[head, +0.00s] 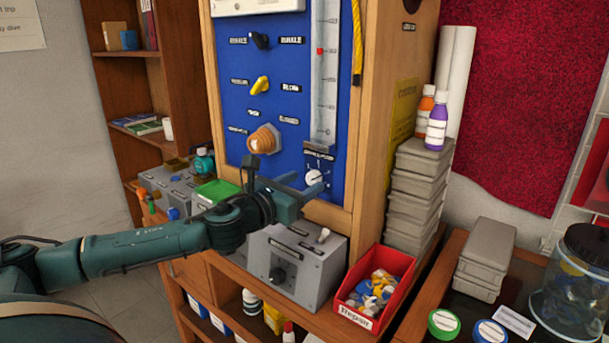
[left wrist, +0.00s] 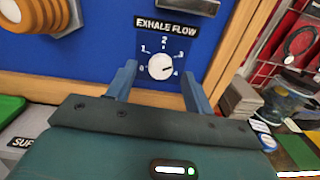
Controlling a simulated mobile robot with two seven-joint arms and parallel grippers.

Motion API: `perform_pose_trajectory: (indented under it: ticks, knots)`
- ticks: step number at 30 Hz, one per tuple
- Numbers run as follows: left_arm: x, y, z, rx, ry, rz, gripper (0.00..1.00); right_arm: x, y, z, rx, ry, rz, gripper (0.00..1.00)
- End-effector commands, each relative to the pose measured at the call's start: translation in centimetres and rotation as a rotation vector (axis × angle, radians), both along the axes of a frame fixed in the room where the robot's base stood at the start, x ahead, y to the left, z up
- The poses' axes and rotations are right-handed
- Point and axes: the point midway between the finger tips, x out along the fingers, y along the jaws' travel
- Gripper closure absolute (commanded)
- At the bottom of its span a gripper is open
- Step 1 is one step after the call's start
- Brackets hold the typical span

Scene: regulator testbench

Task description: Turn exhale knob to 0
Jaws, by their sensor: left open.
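The exhale knob (left wrist: 160,67) is a small round white dial on the blue panel, under the label "EXHALE FLOW" (left wrist: 166,27). Numbers ring it, with 2 at the top. Its dark mark seems to point right, toward the 3 and 4 side. The knob also shows in the head view (head: 314,177), low on the panel. My left gripper (left wrist: 160,74) is open, with one finger on either side of the knob in the wrist view. In the head view my left gripper (head: 306,186) is at the knob; I cannot tell whether it touches. My right gripper is not in view.
An orange-brown round knob (head: 264,139) sticks out left of the exhale knob. A clear vertical tube (head: 325,80) stands above it. Below are a grey box (head: 290,260) with a switch and a red bin (head: 372,287) of small parts. Grey cases (head: 415,185) are stacked right.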

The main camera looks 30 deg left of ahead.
Motion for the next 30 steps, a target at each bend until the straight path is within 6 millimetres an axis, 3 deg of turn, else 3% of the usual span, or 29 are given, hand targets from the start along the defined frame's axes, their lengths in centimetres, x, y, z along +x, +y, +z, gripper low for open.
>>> perform_pose_trajectory:
  ticks: [5,14,30]
  knots:
    - [1.12,-0.21,0.05,-0.001,0.000,-0.003,0.48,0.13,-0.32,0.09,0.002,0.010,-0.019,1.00]
    - [1.26,-0.25,-0.06,0.001,0.001,-0.003,0.48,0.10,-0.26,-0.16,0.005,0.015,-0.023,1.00]
    - [1.24,-0.23,-0.05,0.001,0.001,-0.003,0.91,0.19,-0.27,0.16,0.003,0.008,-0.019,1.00]
